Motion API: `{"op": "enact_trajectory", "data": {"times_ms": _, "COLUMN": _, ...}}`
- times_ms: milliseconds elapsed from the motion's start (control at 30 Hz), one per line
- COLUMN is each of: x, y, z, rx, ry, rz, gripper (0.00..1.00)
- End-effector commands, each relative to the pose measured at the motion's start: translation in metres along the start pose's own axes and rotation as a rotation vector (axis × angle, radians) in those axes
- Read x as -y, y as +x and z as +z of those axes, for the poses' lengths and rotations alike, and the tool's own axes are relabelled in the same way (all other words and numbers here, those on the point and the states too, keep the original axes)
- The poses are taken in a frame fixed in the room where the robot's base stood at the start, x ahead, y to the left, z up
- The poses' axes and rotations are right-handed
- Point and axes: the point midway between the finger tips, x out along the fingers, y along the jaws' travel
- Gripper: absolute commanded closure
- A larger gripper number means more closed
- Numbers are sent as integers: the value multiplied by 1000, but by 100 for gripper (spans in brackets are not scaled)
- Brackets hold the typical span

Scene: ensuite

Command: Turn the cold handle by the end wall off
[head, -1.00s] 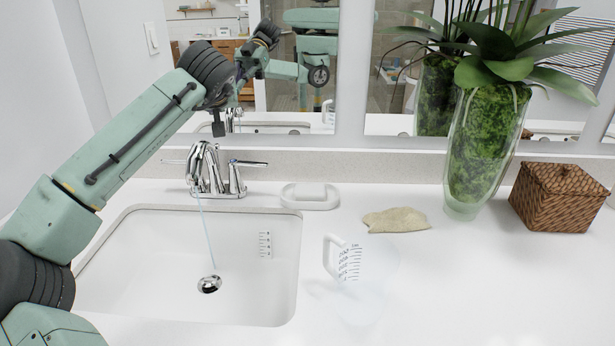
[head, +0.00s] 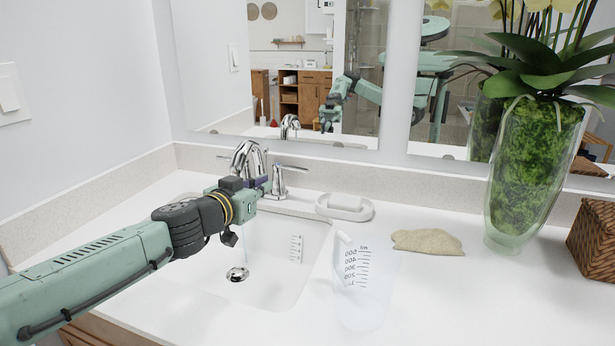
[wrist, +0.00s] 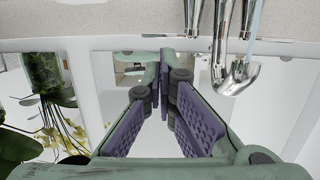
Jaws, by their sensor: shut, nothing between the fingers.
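The chrome faucet (head: 248,158) stands behind the sink (head: 285,262), with a lever handle on each side. The left handle (head: 226,157) is nearer the end wall (head: 85,110) and partly hidden behind the spout; the right handle (head: 280,180) shows its lever out to the right. A thin water stream (head: 246,250) falls toward the drain. My gripper (head: 264,186) is shut and empty, in front of the faucet and close to the right handle. In the wrist view, inverted, its purple-padded fingers (wrist: 163,65) meet beside the chrome spout (wrist: 236,75), with no contact visible.
A white soap dish (head: 345,207), a tan cloth (head: 428,241) and a clear measuring jug (head: 360,285) stand right of the sink. A tall green vase (head: 530,170) and a wicker box (head: 595,240) are farther right. A mirror (head: 290,70) is behind.

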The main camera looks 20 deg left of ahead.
Motion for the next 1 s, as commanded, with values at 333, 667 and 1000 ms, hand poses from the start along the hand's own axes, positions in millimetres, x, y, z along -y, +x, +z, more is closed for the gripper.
{"op": "enact_trajectory", "data": {"times_ms": 333, "x": -2, "y": 69, "z": -3, "rx": -1, "ry": -2, "rz": 2, "gripper": 100}}
{"op": "enact_trajectory", "data": {"times_ms": 667, "x": -1, "y": 123, "z": -2, "rx": 0, "ry": -1, "rz": -1, "gripper": 100}}
{"op": "enact_trajectory", "data": {"times_ms": 1000, "x": 0, "y": 135, "z": -1, "rx": 0, "ry": -1, "rz": -2, "gripper": 100}}
